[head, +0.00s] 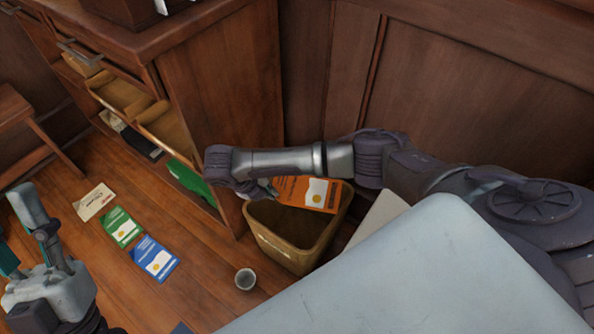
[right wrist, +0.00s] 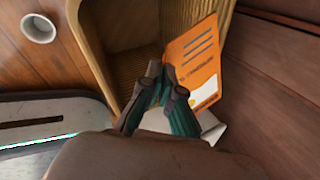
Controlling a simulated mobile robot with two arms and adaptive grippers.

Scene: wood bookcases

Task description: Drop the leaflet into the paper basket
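The orange leaflet (head: 308,193) is above the back of the paper basket (head: 287,257), a tan ribbed bin on the floor. My right gripper (head: 262,190) is over the basket's back-left part. In the right wrist view, its teal fingertips (right wrist: 162,74) are closed together at the near edge of the orange leaflet (right wrist: 196,66), which hangs tilted over the basket's opening and rim (right wrist: 105,55). The fingers hide part of that edge. My left gripper (head: 30,235) is at the lower left, fingers apart and empty, away from the basket.
Cream (head: 94,201), green (head: 122,227) and blue (head: 154,259) leaflets lie on the wooden floor. A small grey cup (head: 245,279) stands left of the basket. A wooden desk (head: 226,110) with open drawers is behind, beside wall panelling (head: 455,95).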

